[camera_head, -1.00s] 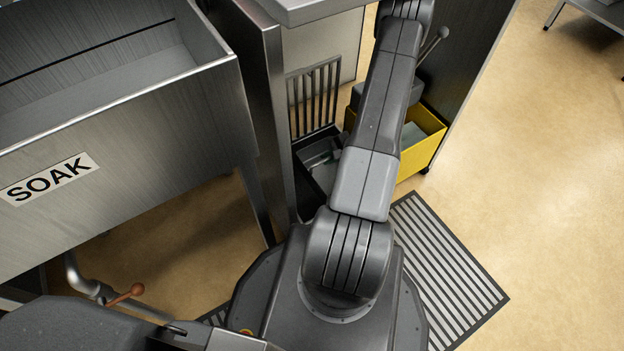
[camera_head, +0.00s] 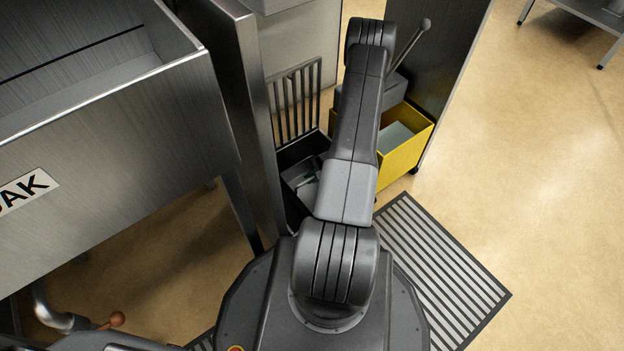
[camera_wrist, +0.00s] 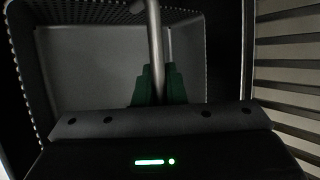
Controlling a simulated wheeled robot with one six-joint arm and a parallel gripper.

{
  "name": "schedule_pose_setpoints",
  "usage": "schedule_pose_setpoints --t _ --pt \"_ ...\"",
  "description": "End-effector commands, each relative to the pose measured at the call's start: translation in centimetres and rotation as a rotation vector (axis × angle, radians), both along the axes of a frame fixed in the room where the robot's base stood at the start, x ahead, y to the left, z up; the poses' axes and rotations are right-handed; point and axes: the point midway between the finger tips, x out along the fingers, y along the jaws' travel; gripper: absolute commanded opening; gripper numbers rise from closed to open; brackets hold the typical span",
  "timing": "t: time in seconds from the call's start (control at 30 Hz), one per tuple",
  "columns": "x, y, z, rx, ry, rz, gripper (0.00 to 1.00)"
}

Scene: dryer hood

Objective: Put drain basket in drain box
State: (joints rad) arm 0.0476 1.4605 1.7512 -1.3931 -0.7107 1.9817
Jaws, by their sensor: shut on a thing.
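In the wrist view my gripper (camera_wrist: 157,85) has green fingertips closed on a thin metal rod, which appears to be the handle of the drain basket (camera_wrist: 27,62). The basket has dark perforated walls and surrounds a plain grey surface. In the head view a dark open-topped box (camera_head: 288,158), apparently the drain box, stands low between a steel panel and a yellow bucket. Grey parts show inside it beside my arm. My arm hides much of this area, so I cannot tell how basket and box meet.
An upright slatted grate (camera_head: 297,98) stands behind the dark box; slats also show at the right of the wrist view. The yellow wheeled bucket (camera_head: 408,150) is right of my arm. A steel sink (camera_head: 120,130) is left. A striped floor mat (camera_head: 440,265) lies right.

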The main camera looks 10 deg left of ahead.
Motion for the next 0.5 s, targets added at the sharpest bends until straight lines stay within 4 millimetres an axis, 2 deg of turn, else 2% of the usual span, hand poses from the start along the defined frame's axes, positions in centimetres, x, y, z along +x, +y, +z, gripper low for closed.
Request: schedule_pose_setpoints --t 0.2,0.5 --pt "0.06 0.02 0.12 0.001 -0.001 0.000 0.00" --pt "0.03 0.02 -0.82 0.001 -0.001 0.000 0.00"
